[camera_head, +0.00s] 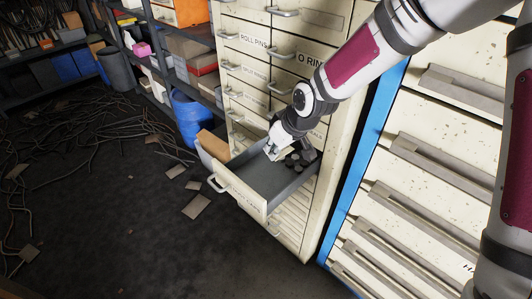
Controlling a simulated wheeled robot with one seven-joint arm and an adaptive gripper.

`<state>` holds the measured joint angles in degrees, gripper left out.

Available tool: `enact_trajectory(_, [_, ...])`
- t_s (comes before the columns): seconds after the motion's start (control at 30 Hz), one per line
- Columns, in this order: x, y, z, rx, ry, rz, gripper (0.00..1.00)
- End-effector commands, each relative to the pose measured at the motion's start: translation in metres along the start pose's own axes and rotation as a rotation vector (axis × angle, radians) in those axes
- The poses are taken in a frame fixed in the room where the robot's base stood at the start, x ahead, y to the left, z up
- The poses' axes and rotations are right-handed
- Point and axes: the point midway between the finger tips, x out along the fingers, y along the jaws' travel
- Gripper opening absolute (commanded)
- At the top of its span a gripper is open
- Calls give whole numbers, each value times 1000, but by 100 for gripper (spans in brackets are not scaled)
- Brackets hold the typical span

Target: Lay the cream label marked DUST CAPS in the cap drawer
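An open cream drawer (241,192) sticks out low in the cream cabinet, with a grey inside. Several small dark round pieces (301,160), which look like caps, lie toward its back right. My gripper (275,152) reaches down over the back part of the drawer, beside the dark pieces. A small pale patch shows at its fingertips; I cannot tell whether this is the cream label or part of the gripper. The fingers are too small to show whether they are open or shut. No DUST CAPS lettering is readable.
Closed drawers marked ROLL PINS (254,40) and O RINGS (306,57) sit above. A cabinet with long handles (440,165) stands right, beyond a blue edge. A blue bin (190,115) and cardboard box (214,145) stand left. Cables (90,130) and scraps litter the dark floor.

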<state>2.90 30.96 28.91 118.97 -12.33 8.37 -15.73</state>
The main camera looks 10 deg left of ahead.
Motion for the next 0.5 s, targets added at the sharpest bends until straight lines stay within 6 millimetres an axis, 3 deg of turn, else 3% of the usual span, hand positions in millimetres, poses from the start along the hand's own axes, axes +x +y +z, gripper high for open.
enact_trajectory(0.03, [10,-3,-3,-23,6,-12,0])
enact_trajectory(0.13, [15,-11,-8,-58,10,-30,0])
enact_trajectory(0.5, [16,-17,-12,-81,14,-41,0])
